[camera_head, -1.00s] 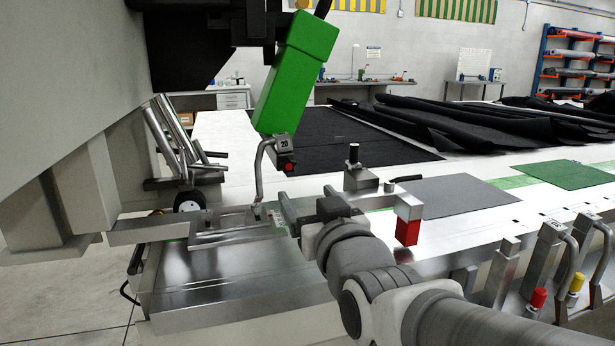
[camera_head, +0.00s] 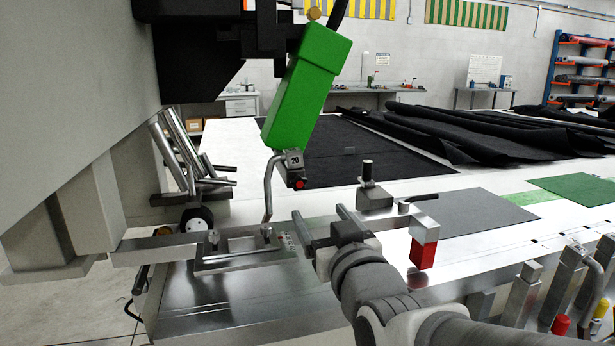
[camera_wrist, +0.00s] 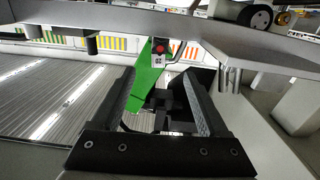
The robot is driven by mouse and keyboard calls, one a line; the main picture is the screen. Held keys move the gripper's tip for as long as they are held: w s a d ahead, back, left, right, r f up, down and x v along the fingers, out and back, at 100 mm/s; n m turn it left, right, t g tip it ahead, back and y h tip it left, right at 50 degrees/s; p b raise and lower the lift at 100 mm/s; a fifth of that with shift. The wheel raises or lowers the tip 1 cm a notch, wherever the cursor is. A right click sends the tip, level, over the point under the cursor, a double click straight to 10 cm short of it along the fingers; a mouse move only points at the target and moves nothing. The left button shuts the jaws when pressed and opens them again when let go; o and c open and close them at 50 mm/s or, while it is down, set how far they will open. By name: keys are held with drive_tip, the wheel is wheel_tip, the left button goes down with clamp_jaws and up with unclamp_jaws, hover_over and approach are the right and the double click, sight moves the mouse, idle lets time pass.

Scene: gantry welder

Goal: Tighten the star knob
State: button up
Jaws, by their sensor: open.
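My gripper (camera_head: 319,211) is open and empty, low over the metal bed, to the right of the green welding head's bent nozzle. In the wrist view its two dark fingers (camera_wrist: 159,73) stand apart with a gap between them. I cannot pick out a star shape for certain. A brass-coloured round knob (camera_head: 313,13) sits at the top of the green welding head (camera_head: 305,88). Neither shows enough detail to tell its shape.
Several upright clamps (camera_head: 525,290) line the bed's front right. Black sheets (camera_head: 480,130) lie at the back.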

sight(300, 184)
drive_tip(key=p+x, duration=0.2)
drive_tip(key=x, duration=1.1)
drive_tip(key=shift+w+f+p, duration=0.1)
drive_tip(key=shift+w+p, duration=0.05)
drive_tip(key=shift+p, duration=0.15)
